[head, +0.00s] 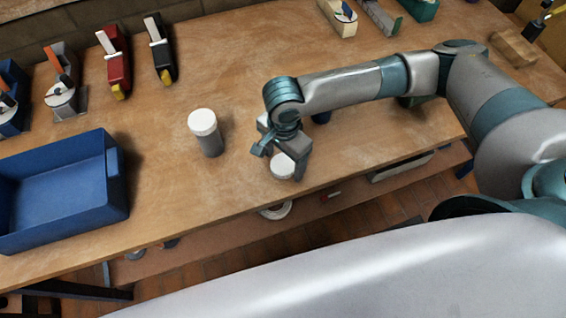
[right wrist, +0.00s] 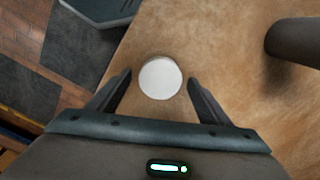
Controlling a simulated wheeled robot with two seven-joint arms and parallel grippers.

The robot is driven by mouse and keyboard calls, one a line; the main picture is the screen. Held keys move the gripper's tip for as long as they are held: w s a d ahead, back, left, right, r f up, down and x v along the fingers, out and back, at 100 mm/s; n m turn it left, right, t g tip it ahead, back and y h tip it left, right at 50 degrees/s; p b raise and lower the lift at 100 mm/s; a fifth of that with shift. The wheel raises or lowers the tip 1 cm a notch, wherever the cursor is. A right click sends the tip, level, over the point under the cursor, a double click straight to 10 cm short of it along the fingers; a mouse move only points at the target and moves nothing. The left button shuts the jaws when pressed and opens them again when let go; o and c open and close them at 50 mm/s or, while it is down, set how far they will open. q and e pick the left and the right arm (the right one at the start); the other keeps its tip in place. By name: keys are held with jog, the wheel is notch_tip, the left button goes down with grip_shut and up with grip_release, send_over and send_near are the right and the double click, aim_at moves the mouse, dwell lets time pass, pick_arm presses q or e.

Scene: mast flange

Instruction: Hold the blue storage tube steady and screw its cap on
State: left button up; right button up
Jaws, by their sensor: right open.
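A white round cap (head: 283,169) lies on the wooden table near its front edge. My right gripper (head: 281,158) is open above it. In the right wrist view the cap (right wrist: 160,78) shows between the two spread fingertips, with a gap on each side. My left gripper is not in view.
A grey tube with a white lid (head: 206,133) stands upright left of the right gripper. A blue bin (head: 118,190) sits at the table's left. Several tools and holders line the back. The table's front edge is close to the cap. The middle of the table is clear.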

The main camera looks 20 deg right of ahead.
jog(key=c, duration=1.1)
jog(key=shift+r, duration=0.15)
